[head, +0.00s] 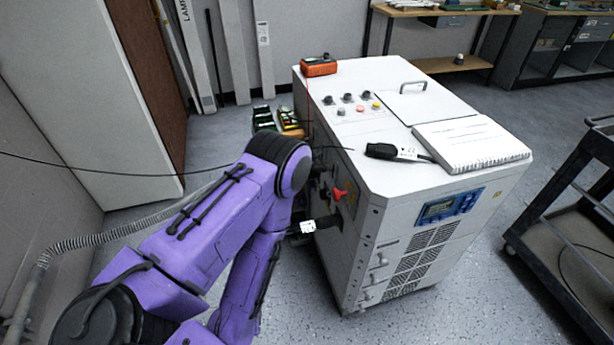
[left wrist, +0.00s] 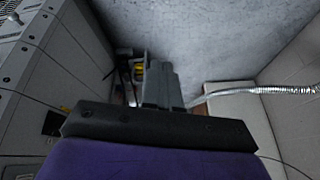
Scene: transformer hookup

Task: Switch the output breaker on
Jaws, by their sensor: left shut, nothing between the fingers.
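The white transformer cabinet (head: 345,255) stands in the middle of the head view. On its left side face is a red handle (head: 339,194), just right of my purple left arm. I cannot tell for certain whether this is the output breaker, or its position. A dark plug with a white label (head: 322,223) sits low on that face below the handle. In the left wrist view my left gripper (left wrist: 162,68) is shut and empty, beside the cabinet side (left wrist: 35,85). In the head view my own arm hides it. My right gripper is not in view.
On the cabinet top lie an orange meter (head: 319,67), a loose black plug (head: 383,151) and a notebook (head: 472,143). A dark cart (head: 570,180) stands at right. A thin cable crosses near the arm.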

